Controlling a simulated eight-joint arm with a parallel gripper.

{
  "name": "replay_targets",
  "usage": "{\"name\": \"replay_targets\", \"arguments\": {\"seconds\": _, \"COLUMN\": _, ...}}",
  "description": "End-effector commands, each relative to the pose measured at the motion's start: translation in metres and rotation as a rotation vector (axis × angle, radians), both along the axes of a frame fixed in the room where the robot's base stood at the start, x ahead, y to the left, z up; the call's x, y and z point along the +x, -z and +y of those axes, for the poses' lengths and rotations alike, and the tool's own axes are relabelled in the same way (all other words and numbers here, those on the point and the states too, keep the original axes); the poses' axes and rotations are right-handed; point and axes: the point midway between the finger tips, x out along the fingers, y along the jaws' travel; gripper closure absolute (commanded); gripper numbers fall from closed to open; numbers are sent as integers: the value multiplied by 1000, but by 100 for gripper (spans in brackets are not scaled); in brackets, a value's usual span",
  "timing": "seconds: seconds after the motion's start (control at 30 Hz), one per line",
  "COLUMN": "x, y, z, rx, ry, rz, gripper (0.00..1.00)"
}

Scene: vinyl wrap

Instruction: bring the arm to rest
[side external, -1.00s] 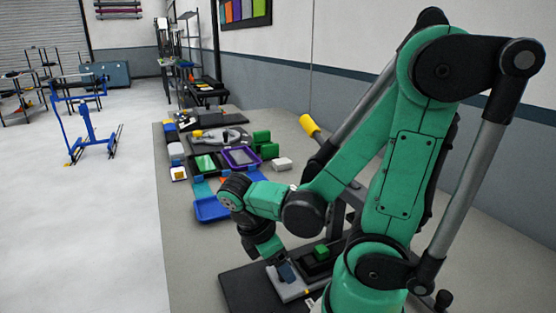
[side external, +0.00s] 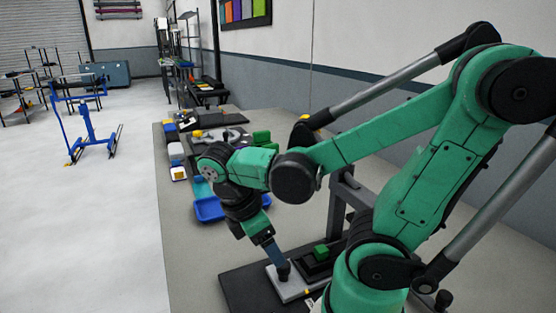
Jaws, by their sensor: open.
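My green and black arm stands at the right of the side external view, its forearm reaching left over the bench. My gripper (side external: 282,267) hangs from the wrist, tilted down and to the right. It is small in the picture, and its blue-grey part ends in a dark tip over the light grey plate (side external: 293,287). The jaws are open; I cannot tell whether the tip touches the plate. The plate lies on a black board (side external: 245,290). A green block (side external: 321,252) sits on a dark holder to the right of my gripper.
A blue tray (side external: 208,210) lies left of my wrist. Green blocks (side external: 261,138) and other small items stand farther back on the bench (side external: 190,260), partly behind my arm. A wall runs along the right; the floor at left is open, with a blue stand (side external: 90,130).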

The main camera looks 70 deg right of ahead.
Motion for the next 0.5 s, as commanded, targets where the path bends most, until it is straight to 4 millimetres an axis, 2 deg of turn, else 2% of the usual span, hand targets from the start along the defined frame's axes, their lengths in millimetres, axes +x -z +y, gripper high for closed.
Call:
{"name": "replay_targets", "arguments": {"seconds": 0.13, "x": 14, "y": 2, "z": 5, "rx": 17, "ry": 74, "rz": -147, "gripper": 35}}
{"name": "replay_targets", "arguments": {"seconds": 0.27, "x": 45, "y": -1, "z": 18, "rx": 97, "ry": 262, "rz": -450, "gripper": 35}}
{"name": "replay_targets", "arguments": {"seconds": 0.4, "x": 77, "y": -16, "z": 33, "rx": 241, "ry": 499, "rz": -743, "gripper": 35}}
{"name": "replay_targets", "arguments": {"seconds": 0.5, "x": 92, "y": -28, "z": 39, "rx": 333, "ry": 628, "rz": -876, "gripper": 35}}
